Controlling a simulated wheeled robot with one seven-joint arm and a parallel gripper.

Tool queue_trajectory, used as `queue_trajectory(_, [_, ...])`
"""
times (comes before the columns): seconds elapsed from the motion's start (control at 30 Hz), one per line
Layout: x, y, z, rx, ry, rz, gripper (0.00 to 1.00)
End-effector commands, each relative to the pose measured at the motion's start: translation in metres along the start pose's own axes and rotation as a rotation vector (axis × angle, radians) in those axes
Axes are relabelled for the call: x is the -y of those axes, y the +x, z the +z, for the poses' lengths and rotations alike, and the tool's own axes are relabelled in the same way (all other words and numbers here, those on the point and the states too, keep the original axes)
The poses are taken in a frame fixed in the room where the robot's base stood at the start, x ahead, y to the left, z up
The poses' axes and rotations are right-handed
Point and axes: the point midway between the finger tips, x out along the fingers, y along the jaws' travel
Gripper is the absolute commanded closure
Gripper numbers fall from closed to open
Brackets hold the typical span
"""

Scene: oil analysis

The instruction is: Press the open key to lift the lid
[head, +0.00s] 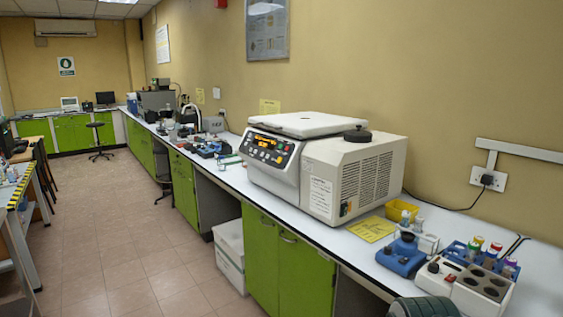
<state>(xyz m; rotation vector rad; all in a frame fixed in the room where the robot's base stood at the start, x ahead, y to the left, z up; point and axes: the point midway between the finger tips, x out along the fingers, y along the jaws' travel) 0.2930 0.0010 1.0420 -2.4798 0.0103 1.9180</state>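A large cream centrifuge (318,178) stands on the white bench at the right of the middle. Its white lid (308,124) lies flat on top and looks closed. The dark control panel (267,149) is on the front slope, with an orange-lit display and several coloured keys. The key labels are too small to read, so I cannot tell which one is the open key. My gripper is not in view.
A yellow sheet (370,228), a blue device (401,256) and a heating block (469,287) with tubes lie right of the centrifuge. Green cupboards (287,262) front the bench. A white box (230,252) stands on the floor below. The tiled aisle at left is open.

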Motion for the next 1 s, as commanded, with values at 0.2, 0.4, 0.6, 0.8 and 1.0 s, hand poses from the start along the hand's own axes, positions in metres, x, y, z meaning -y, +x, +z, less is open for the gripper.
queue_trajectory(0.2, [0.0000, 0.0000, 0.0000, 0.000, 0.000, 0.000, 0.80])
queue_trajectory(0.4, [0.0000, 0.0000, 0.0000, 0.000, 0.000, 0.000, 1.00])
queue_trajectory(0.6, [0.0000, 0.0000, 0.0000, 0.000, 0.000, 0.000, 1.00])
queue_trajectory(0.8, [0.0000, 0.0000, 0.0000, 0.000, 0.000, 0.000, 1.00])
queue_trajectory(1.0, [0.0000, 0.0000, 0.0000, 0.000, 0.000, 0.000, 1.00])
